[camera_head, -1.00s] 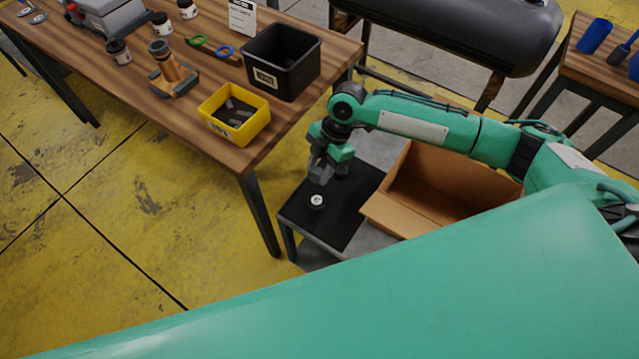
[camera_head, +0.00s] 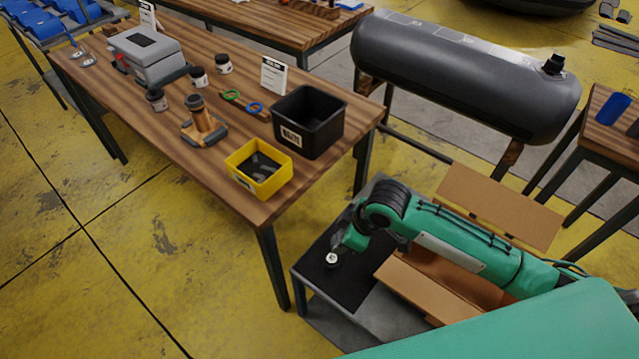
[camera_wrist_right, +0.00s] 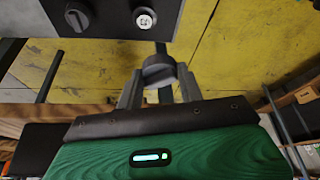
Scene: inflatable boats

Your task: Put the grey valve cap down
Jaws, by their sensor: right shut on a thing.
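The grey valve cap (camera_wrist_right: 158,70) is a short dark cylinder. In the right wrist view it sits between the two fingertips of my right gripper (camera_wrist_right: 159,86), which is shut on it. Yellow floor shows around the cap. In the head view my right wrist is over the small stand with a black top (camera_head: 322,278); the fingers and the held cap are hidden there. A white-topped round piece (camera_head: 331,259) stands on that black top. The right wrist view shows this piece (camera_wrist_right: 145,18) and a dark round knob (camera_wrist_right: 78,18) beside it. My left gripper is not in view.
An open cardboard box (camera_head: 500,205) stands right of the stand, under my right arm. The wooden table (camera_head: 215,180) at left holds a yellow bin (camera_head: 259,180), a black bin (camera_head: 335,125) and several jars. A dark inflatable tube (camera_head: 460,75) lies behind.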

